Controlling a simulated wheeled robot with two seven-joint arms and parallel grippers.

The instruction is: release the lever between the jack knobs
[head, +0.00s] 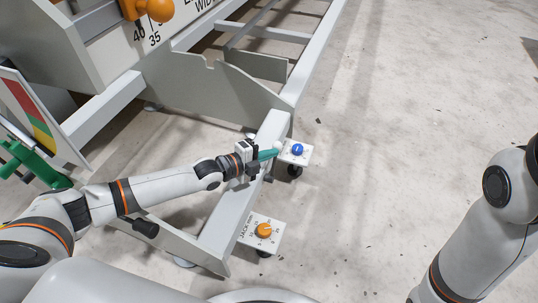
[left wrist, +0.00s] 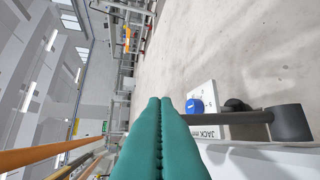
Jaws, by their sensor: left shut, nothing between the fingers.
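The blue jack knob (head: 298,149) sits on a small white plate beside the grey frame rail. The orange jack knob (head: 264,230) sits on a nearer plate marked "JACK mm". My left gripper (head: 277,153) has its teal fingers together and empty, just left of the blue knob. In the left wrist view the shut fingers (left wrist: 160,100) point up the picture, and the blue knob (left wrist: 194,106) is right of them. A dark lever with a cylindrical end (left wrist: 292,123) crosses beside the "JACK" plate there. In the head view my gripper and wrist hide most of that area.
The grey frame rail (head: 222,233) runs beside both knobs. A black handle (head: 146,228) juts out at the lower left, under my left arm. A green clamp-like part (head: 28,160) and a coloured chart stand at left. Bare concrete floor (head: 400,120) lies open to the right.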

